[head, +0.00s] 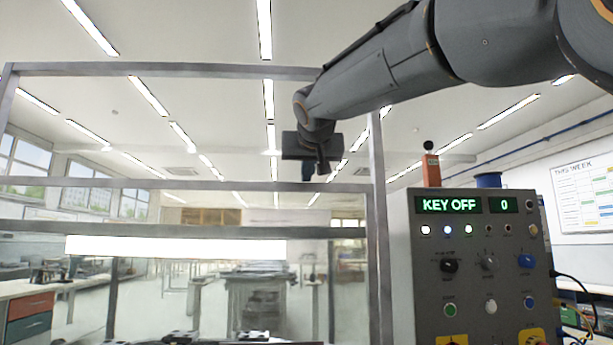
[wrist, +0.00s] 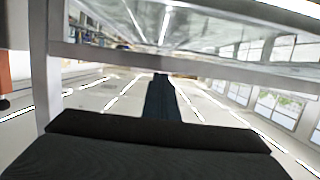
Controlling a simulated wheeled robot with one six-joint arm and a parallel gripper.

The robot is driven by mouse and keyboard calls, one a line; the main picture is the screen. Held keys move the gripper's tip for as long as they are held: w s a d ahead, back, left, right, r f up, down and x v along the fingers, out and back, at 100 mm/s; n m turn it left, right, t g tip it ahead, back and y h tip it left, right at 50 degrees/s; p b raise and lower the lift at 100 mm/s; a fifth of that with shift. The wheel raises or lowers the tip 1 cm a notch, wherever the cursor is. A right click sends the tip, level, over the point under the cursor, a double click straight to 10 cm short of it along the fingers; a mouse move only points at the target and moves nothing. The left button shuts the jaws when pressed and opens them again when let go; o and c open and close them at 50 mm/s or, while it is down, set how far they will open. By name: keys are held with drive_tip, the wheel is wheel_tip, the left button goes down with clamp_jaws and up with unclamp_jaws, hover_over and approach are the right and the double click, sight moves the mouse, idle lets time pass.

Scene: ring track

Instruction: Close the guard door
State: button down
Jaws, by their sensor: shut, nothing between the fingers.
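The guard enclosure with its grey metal frame (head: 380,230) fills the left and middle of the head view. Clear panels show between its bars. A horizontal bar (head: 150,184) crosses at mid-height and looks like part of the guard door, but I cannot tell how far open the door stands. My gripper (head: 321,172) is shut and empty, pointing down near the right end of this bar, left of the upright post. In the wrist view the shut fingers (wrist: 162,85) point towards a metal bar and clear panel (wrist: 200,62). Whether they touch is unclear.
A bright white strip (head: 175,246) lies behind the bars. Dark parts sit low inside. Space above the frame is open.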

sight(306, 216)
wheel_tip(306, 216, down, 10)
drive_tip(key=b, duration=0.9)
